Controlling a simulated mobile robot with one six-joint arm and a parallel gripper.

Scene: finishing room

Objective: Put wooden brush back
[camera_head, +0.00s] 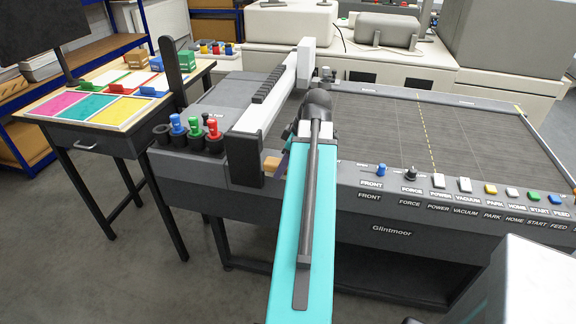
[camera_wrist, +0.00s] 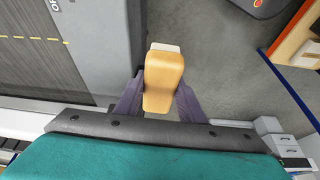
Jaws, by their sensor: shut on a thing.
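The wooden brush (camera_wrist: 163,75) is tan with a pale strip at its far end. It sits between the two dark jaws of my gripper (camera_wrist: 158,98) in the wrist view, held over the grey floor beside the machine. In the head view a small tan piece of the brush (camera_head: 271,166) shows beside my teal arm, close to the dark end of the white gantry beam. My gripper (camera_head: 284,158) is mostly hidden there behind my arm. The brush's place is not clearly identifiable.
The cutting machine (camera_head: 392,229) has a dark bed and a front row of labelled buttons. Coloured tools (camera_head: 196,130) stand in cups at its left corner. The white gantry beam (camera_head: 270,105) rises close by. A table (camera_head: 90,138) with colour sheets stands left; floor between is clear.

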